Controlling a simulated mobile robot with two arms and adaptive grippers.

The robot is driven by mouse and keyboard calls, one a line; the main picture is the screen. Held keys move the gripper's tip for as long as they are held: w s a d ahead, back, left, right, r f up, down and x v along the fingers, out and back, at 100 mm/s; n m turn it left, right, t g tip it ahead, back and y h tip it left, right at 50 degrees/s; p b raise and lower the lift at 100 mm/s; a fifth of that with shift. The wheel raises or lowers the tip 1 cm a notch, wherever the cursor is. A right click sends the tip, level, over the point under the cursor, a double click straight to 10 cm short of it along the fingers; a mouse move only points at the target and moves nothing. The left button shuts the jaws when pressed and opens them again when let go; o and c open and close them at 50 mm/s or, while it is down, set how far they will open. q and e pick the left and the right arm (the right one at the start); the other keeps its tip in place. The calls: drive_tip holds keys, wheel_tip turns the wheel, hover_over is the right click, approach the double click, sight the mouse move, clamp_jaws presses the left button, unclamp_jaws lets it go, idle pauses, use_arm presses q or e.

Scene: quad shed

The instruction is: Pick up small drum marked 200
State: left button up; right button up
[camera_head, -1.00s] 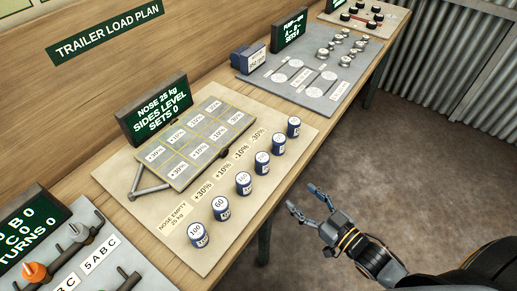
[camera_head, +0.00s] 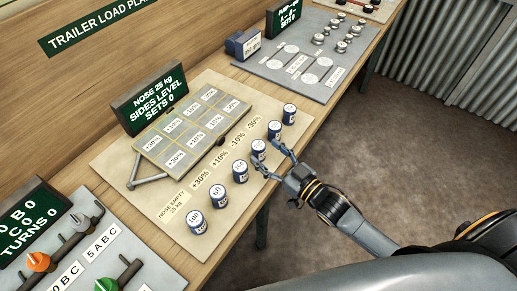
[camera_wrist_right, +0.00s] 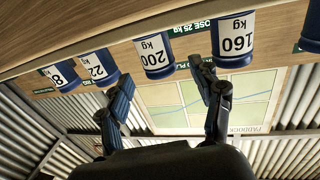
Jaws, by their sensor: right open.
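The small drum marked 200 (camera_wrist_right: 155,60) is blue with a white label, and stands upright in a row of similar drums. In the head view it appears to be the drum (camera_head: 258,149) at my right gripper's fingertips. My right gripper (camera_head: 268,154) is open, its two fingers pointing at that drum from the aisle side. In the right wrist view the drum sits between and beyond the spread fingertips (camera_wrist_right: 160,74), and no grip on it shows. My left gripper is not in view.
The drum marked 160 (camera_wrist_right: 233,42) stands close on one side, beside a fingertip in the wrist view; another drum (camera_wrist_right: 97,68) stands on the other side. The trailer model (camera_head: 190,135) lies behind the row on a pale board (camera_head: 110,160). The aisle floor is clear.

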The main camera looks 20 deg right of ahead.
sight(263, 151)
drive_tip(key=p+x, duration=0.1)
drive_tip(key=x, duration=0.3)
drive_tip(key=shift+w+a, duration=0.1)
drive_tip(key=shift+w, duration=0.05)
drive_tip(key=shift+c, duration=0.4)
drive_tip(key=c, duration=1.2)
drive_tip(key=shift+c, duration=0.2)
